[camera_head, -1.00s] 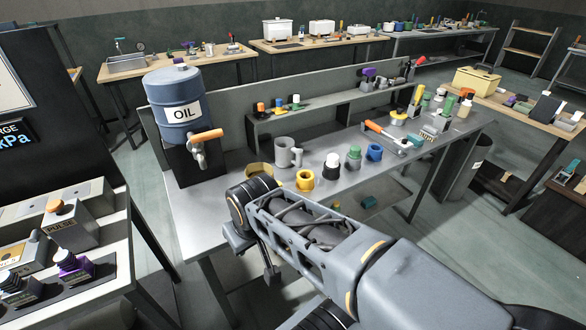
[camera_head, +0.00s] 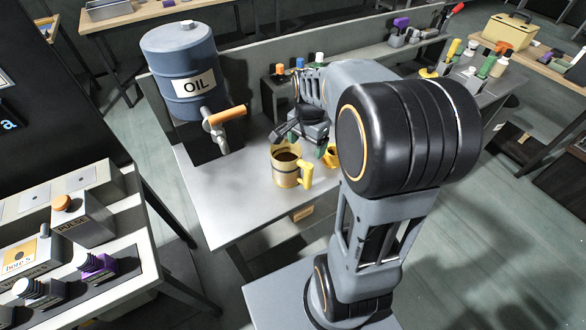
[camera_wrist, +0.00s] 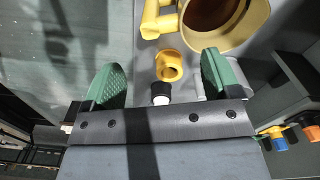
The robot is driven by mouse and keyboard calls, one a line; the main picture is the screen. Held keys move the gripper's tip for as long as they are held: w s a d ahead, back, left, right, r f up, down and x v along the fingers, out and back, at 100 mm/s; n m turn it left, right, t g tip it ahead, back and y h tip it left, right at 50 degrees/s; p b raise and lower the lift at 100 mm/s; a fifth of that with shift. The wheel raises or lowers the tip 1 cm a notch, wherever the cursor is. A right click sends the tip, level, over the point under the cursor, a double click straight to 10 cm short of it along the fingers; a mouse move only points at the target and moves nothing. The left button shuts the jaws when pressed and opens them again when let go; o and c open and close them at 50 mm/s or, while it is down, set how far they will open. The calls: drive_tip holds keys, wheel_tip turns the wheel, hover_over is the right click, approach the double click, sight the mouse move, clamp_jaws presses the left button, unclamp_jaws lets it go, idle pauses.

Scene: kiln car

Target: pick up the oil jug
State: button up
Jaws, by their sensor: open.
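The oil jug (camera_head: 286,170) is a tan mug with dark bands, a yellow handle and dark liquid inside. It stands upright on the grey bench (camera_head: 232,213), in front of the oil drum. My gripper (camera_head: 302,140) is just behind and above it, partly hidden by my arm. In the wrist view the jug (camera_wrist: 243,38) is at the top, its handle (camera_wrist: 151,20) pointing left. My green-tipped fingers (camera_wrist: 162,80) are spread with nothing gripped between them; the jug lies beyond their tips.
A blue oil drum (camera_head: 182,75) with an orange-handled tap (camera_head: 225,116) stands behind the jug to the left. A small yellow ring-shaped part (camera_wrist: 168,66) and a white-capped part (camera_wrist: 160,93) show between the fingers in the wrist view. The bench front is clear.

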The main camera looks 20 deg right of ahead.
sight(305, 163)
wheel_tip(305, 163, down, 11)
drive_tip(key=shift+a+f, duration=0.1)
drive_tip(key=shift+f, duration=0.05)
idle(0.5)
drive_tip(key=shift+s, duration=0.1)
clamp_jaws()
idle(0.6)
